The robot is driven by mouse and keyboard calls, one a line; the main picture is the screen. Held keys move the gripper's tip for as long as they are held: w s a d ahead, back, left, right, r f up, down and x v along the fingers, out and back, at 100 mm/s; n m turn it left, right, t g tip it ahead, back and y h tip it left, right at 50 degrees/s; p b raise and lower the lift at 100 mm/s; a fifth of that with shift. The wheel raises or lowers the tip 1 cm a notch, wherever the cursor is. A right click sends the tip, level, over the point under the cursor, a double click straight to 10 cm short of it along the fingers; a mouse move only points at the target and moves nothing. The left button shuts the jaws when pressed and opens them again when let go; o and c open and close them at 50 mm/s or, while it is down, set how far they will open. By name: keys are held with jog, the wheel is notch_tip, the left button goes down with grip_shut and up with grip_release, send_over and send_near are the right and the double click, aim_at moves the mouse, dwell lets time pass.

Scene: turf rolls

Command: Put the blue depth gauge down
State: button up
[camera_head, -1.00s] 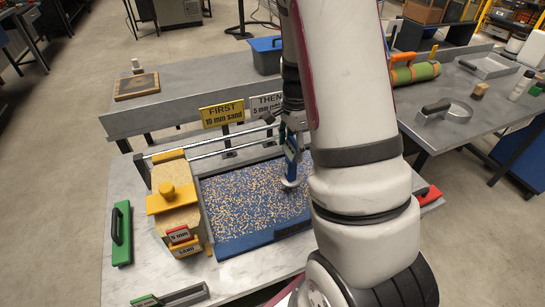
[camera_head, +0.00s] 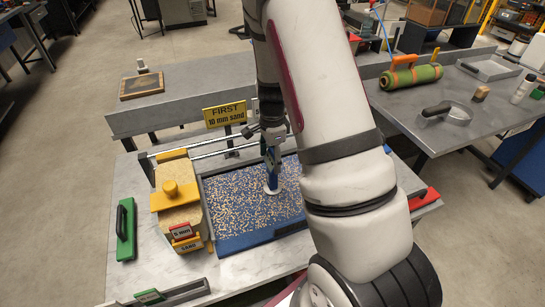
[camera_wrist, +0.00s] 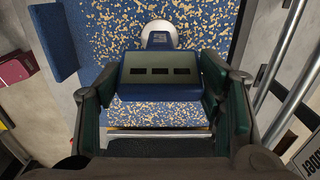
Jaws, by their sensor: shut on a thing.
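The blue depth gauge (camera_wrist: 160,75) is between the two fingers of my gripper (camera_wrist: 160,95) in the wrist view. Its grey face with three dark slots is towards the camera, and its round pale foot (camera_wrist: 159,32) shows beyond it. In the head view the gauge (camera_head: 271,168) is upright, with its foot over the blue tray (camera_head: 262,241) of speckled blue and tan granules. My gripper (camera_head: 270,150) is shut on its upper part. I cannot tell whether the foot touches the granules.
Rails (camera_head: 205,147) and a yellow "FIRST 10 mm sand" sign (camera_head: 225,114) stand behind. A green roll (camera_head: 411,76) lies on the right-hand table.

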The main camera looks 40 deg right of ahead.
jog(key=shift+f, duration=0.15)
jog(key=o, duration=1.9)
jog(key=shift+c, duration=0.2)
jog(key=s+a+r+n+t, duration=0.1)
jog(key=a+r+n, duration=0.1)
jog(key=r, duration=0.7)
jog(key=s+a+r+n, duration=0.1)
jog(key=a+r, duration=0.1)
jog(key=r, duration=0.7)
jog(key=s+a+r+n+t, duration=0.2)
jog(key=s+a+r+n, duration=0.4)
jog(key=s+a+n, duration=0.1)
jog(key=s+a+r+n+t, duration=0.2)
jog(key=s+a+r+n, duration=0.4)
jog(key=s+n, duration=0.4)
jog(key=shift+s+a+r+n+b, duration=0.15)
jog(key=shift+s+a+n+b, duration=0.2)
jog(key=shift+n, duration=0.25)
